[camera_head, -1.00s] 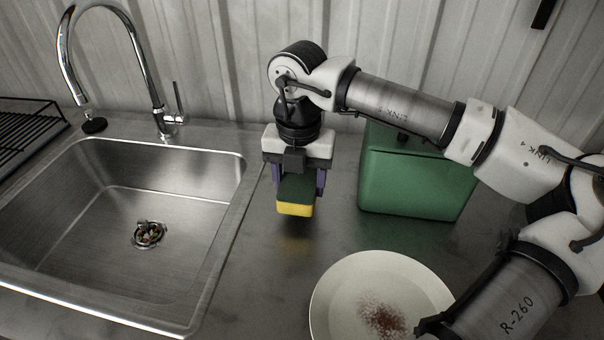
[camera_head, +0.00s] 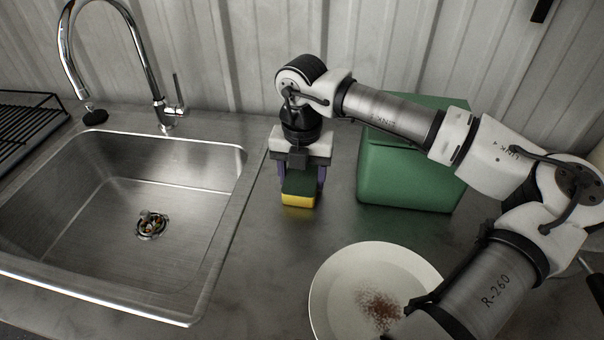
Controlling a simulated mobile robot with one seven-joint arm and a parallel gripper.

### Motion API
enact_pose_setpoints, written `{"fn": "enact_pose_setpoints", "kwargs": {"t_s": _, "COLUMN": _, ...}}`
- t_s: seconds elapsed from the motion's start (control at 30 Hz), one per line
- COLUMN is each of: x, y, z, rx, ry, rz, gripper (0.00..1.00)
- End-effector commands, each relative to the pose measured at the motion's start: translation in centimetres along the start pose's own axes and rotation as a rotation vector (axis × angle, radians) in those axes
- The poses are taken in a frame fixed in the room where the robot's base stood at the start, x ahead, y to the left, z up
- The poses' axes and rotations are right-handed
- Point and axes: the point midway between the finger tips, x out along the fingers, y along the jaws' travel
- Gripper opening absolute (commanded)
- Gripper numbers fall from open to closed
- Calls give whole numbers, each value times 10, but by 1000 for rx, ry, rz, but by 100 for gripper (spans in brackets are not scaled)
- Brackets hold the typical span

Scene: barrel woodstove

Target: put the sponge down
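The sponge (camera_head: 299,194) is a small block with a dark green top and a yellow lower part. It is between the purple fingers of my gripper (camera_head: 301,178), to the right of the sink. The fingers are close against its two sides. The sponge is at or just above the grey counter (camera_head: 255,262); I cannot tell whether it touches. My gripper points down, and its wrist hides the far side of the sponge.
The steel sink (camera_head: 130,205) with its faucet (camera_head: 160,95) is to the left. A green box (camera_head: 408,180) stands right of my gripper. A white plate (camera_head: 338,285) with a brown stain lies in front. A black rack (camera_head: 25,125) is at far left. Counter between sink and plate is clear.

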Motion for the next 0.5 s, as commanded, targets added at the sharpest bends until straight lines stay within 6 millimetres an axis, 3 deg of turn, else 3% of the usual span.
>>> {"fn": "enact_pose_setpoints", "kwargs": {"t_s": 0.03, "x": 0, "y": 0, "z": 0, "rx": 0, "ry": 0, "rz": 0, "gripper": 64}}
{"fn": "enact_pose_setpoints", "kwargs": {"t_s": 0.17, "x": 0, "y": 0, "z": 0, "rx": 0, "ry": 0, "rz": 0, "gripper": 80}}
{"fn": "enact_pose_setpoints", "kwargs": {"t_s": 0.5, "x": -4, "y": 0, "z": 0, "rx": 0, "ry": 0, "rz": 0, "gripper": 80}}
